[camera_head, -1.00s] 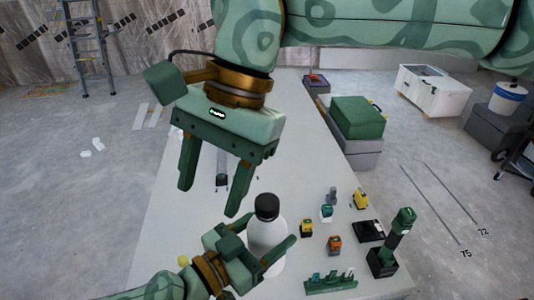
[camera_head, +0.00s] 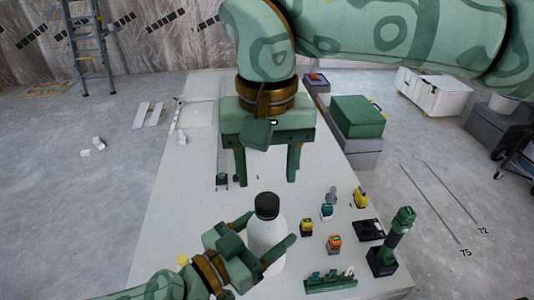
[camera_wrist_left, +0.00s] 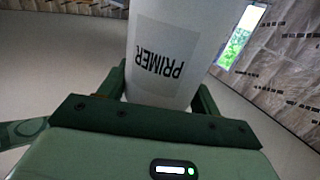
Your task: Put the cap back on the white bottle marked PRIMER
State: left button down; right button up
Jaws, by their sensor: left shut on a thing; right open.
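The white bottle (camera_head: 267,240) stands upright near the front of the table, with a black cap (camera_head: 267,205) sitting on its neck. Whether the cap is screwed tight cannot be told. The left wrist view shows the bottle (camera_wrist_left: 172,50) with its PRIMER label. My left gripper (camera_head: 269,247) is shut on the bottle's body, one finger on each side. My right gripper (camera_head: 267,182) is open and empty, fingers pointing down. In the head view its fingertips appear just above and beyond the cap, apart from it.
Several small tool-like items, including a yellow one (camera_head: 307,226) and an orange one (camera_head: 334,243), stand right of the bottle. A black and green upright device (camera_head: 399,232) is further right. A green case (camera_head: 357,116) lies behind. The table's left part is clear.

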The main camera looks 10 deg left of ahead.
aim_at(267, 200)
notch_tip(267, 200, down, 6)
jog(key=shift+r, duration=0.1)
dwell(0.4)
